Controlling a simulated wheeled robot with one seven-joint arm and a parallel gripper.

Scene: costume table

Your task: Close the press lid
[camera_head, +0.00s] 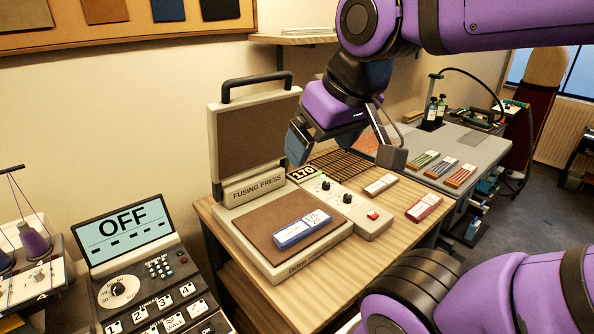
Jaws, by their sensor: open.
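The fusing press (254,186) stands on the wooden table, its lid (255,130) raised nearly upright at the back. A dark bar handle (257,82) runs along the lid's top edge. A blue labelled block (302,229) lies on the press's brown lower plate (262,223). My gripper (350,156) is open and empty, to the right of the lid and above the control box. It does not appear to touch the lid.
The control box (352,203) with knobs and a red button joins the press's right side. A white block (380,185) and a red block (423,207) lie on the wooden table (395,228). A machine panel reading OFF (124,232) stands left. A shelf (300,38) is behind.

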